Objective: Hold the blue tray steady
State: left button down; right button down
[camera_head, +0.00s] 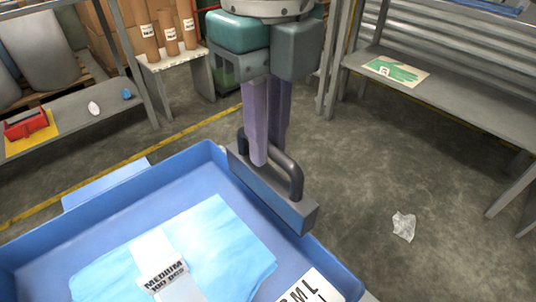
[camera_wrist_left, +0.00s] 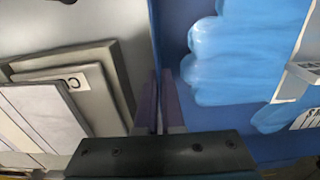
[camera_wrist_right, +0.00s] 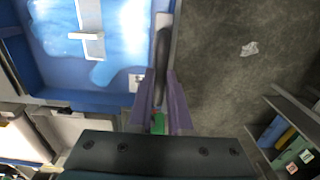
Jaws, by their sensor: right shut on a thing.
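The blue tray (camera_head: 215,165) fills the lower left of the head view and also shows in the right wrist view (camera_wrist_right: 60,95). A dark bar handle (camera_head: 296,180) stands on a grey block at its right side. My right gripper (camera_head: 266,150) points down and is shut on this handle; the handle also shows between its fingers in the right wrist view (camera_wrist_right: 162,55). My left gripper (camera_wrist_left: 160,85) is outside the head view. In the left wrist view its fingers are close together at the tray's wall (camera_wrist_left: 178,40); what lies between them is unclear.
Light blue gloves (camera_head: 215,250) with a "MEDIUM 100 PCS" band lie in the tray. A white "S M L" card (camera_head: 310,287) is at its front right. Clear crumpled film (camera_head: 404,226) lies on the floor. A bench (camera_head: 440,95) at right holds a green glove card (camera_head: 396,71).

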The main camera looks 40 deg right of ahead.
dwell(0.3)
pick_arm(q)
jog(key=c, duration=1)
grip_release()
jog(key=shift+o, duration=0.2)
jog(key=shift+r, duration=0.1)
notch_tip(320, 180, up, 10)
jog(key=shift+r, duration=0.95)
